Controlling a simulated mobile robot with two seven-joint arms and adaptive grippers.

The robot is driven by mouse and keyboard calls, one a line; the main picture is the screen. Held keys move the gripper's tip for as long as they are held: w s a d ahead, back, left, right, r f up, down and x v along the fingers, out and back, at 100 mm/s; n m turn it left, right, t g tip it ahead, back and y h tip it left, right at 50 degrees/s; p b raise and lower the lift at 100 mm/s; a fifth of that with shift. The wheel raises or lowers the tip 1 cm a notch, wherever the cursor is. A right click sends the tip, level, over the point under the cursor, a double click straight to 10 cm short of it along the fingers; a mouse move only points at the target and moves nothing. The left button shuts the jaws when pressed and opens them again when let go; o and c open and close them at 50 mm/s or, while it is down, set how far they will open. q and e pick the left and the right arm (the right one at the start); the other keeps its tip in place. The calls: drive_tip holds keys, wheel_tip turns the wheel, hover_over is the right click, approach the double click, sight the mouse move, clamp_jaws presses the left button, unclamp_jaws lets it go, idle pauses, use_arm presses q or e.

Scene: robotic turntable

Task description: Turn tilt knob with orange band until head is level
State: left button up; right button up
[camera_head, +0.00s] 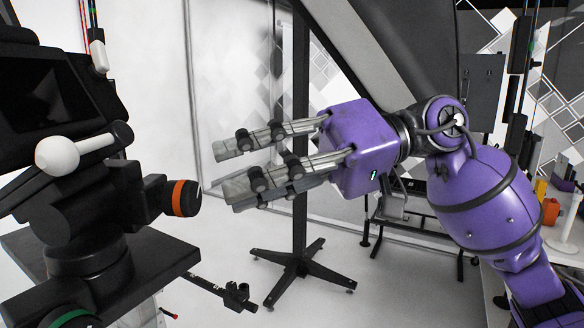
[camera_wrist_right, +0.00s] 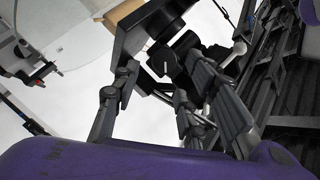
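The black tilt knob with the orange band (camera_head: 183,198) sticks out to the right from the black camera head (camera_head: 85,215) at the left of the head view. The camera on top (camera_head: 45,95) looks tilted. My right gripper (camera_head: 223,172) comes in from the right. Its grey fingers are spread apart and empty, with the tips a little right of and above the knob, apparently not touching it. In the right wrist view, my right gripper (camera_wrist_right: 165,72) shows parted fingers with black parts of the head beyond them; I cannot pick out the orange band there. My left gripper is out of view.
A white ball-ended handle (camera_head: 57,155) juts from the head. A green-banded knob (camera_head: 75,319) sits below. A black plate (camera_head: 155,258) lies under the head, with a black bar (camera_head: 225,292) reaching right. A black stand (camera_head: 300,265) stands behind my right gripper.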

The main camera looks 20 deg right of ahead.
drive_tip(key=v, duration=0.6)
drive_tip(key=shift+d, duration=0.3)
